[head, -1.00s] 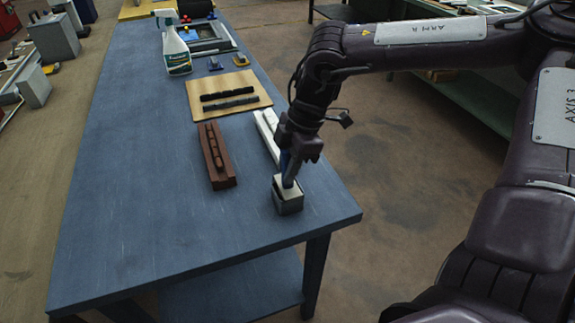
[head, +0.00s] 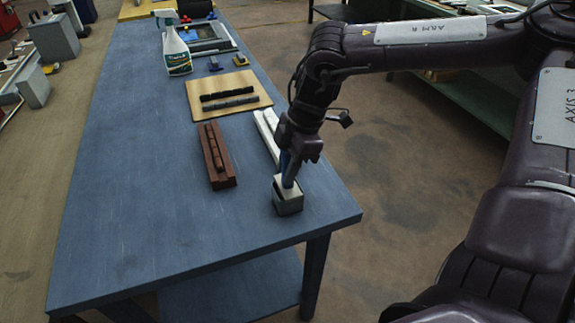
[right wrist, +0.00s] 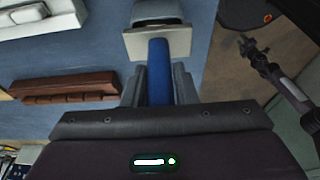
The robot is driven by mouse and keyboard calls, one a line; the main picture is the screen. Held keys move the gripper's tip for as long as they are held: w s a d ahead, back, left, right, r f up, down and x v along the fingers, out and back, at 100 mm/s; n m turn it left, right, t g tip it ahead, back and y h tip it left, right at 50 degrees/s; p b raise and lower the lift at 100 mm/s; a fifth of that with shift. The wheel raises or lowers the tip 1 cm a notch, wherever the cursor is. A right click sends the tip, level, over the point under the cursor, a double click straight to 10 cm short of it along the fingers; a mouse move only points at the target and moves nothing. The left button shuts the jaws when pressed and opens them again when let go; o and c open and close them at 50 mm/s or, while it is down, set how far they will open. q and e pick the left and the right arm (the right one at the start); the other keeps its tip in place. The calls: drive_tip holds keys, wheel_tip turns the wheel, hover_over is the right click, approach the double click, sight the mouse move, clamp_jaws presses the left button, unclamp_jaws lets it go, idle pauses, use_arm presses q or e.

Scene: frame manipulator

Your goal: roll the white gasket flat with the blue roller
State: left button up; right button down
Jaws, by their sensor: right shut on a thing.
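A blue roller handle (head: 285,162) stands upright in my right gripper (head: 291,164), which is shut on it. It also shows in the right wrist view (right wrist: 158,72) between the two fingers. The lower end of the roller is in or at a small grey box-shaped holder (head: 288,200) near the table's front right corner, so its rolling part is hidden. A long white piece (head: 268,132), partly behind my right gripper, lies along the table's right edge. It also shows in the right wrist view (right wrist: 50,30). I cannot tell the white gasket apart from it. My left gripper is not in view.
A brown block (head: 218,160) with a groove holding small pieces lies left of the white piece. Behind are a tan board (head: 195,112) with two dark strips and a spray bottle (head: 177,52). The blue table's (head: 140,220) front left is clear.

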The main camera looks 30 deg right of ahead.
drive_tip(key=shift+r, duration=0.2)
idle(0.4)
drive_tip(key=shift+r+p, duration=0.3)
drive_tip(key=shift+r, duration=0.25)
drive_tip(key=shift+r+p, duration=1.85)
drive_tip(key=shift+r, duration=1.05)
drive_tip(key=shift+w, duration=0.1)
